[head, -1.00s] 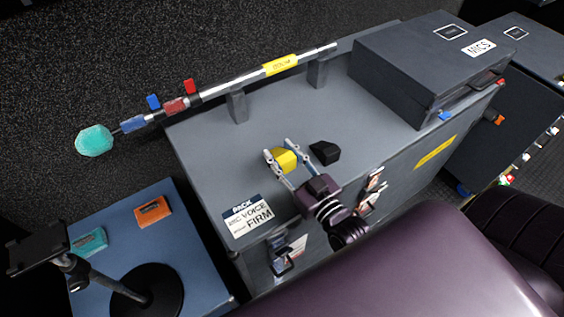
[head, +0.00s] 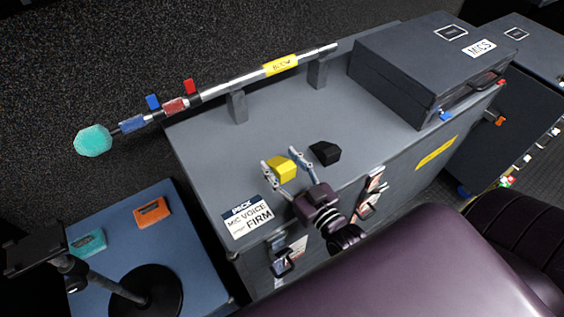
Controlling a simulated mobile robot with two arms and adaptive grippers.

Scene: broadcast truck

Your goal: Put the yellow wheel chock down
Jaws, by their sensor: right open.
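The yellow wheel chock (head: 281,169) is a small block on the grey case top (head: 215,160), left of a black chock. My right gripper (head: 279,157) is open, with one finger on each side of the yellow chock. Whether the fingers touch it I cannot tell. My left gripper is not in view.
The black chock (head: 325,153) sits close to the right of my right gripper. A printed card (head: 247,219) lies at the case's front left. A boom pole (head: 245,80) rests on stands along the back edge. A dark MICS case (head: 420,65) stands at the right.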

